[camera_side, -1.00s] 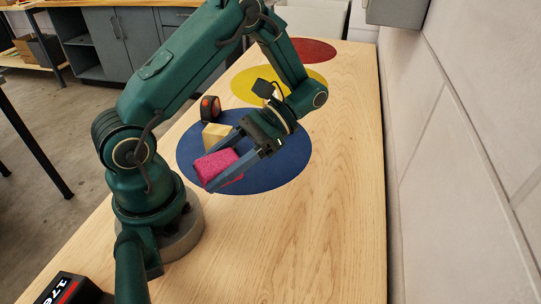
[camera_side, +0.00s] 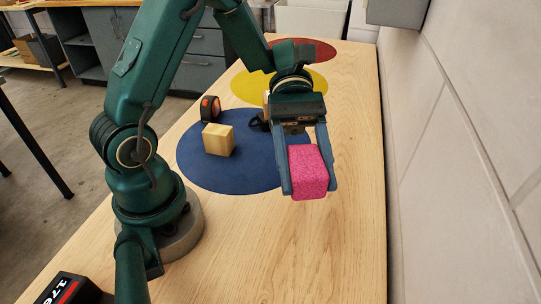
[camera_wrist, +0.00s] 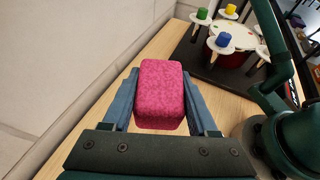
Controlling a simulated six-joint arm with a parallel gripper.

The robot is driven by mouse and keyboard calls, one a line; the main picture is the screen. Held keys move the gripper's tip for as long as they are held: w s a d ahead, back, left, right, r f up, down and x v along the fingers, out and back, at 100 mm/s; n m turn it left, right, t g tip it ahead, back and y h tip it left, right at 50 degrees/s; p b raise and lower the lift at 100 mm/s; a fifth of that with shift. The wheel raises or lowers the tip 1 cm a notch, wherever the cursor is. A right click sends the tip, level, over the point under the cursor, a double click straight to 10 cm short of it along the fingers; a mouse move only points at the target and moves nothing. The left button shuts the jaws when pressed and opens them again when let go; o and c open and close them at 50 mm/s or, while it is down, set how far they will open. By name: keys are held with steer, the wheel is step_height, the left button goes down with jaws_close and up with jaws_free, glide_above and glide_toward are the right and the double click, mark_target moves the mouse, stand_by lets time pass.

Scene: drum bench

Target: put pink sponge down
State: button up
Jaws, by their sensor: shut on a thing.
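The pink sponge (camera_side: 308,172) is between the two blue fingers of my gripper (camera_side: 310,185) in the side view. My gripper is shut on it, with one finger along each side. The sponge appears to be held above the bare wood, to the right of the blue disc (camera_side: 205,172). The gap beneath it is hard to judge. In the wrist view the sponge (camera_wrist: 160,90) fills the space between the fingers, with light wood table visible around it.
A wooden block (camera_side: 218,140) and an orange-black object (camera_side: 210,108) stand on the blue disc. A yellow disc (camera_side: 250,88) and a red disc (camera_side: 320,50) lie farther back. The wall (camera_side: 450,150) runs along the right. Bare wood (camera_side: 330,250) is clear in front.

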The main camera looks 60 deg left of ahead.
steer(key=shift+f, duration=0.9)
steer(key=shift+s+d+f, duration=0.15)
steer(key=shift+d+f, duration=0.1)
steer(key=shift+f, duration=0.05)
glide_above(309, 299)
steer(key=f, duration=0.7)
steer(key=shift+s+d, duration=0.4)
steer(key=shift+f, duration=1.9)
steer(key=o, duration=1.3)
steer(key=shift+f, duration=0.1)
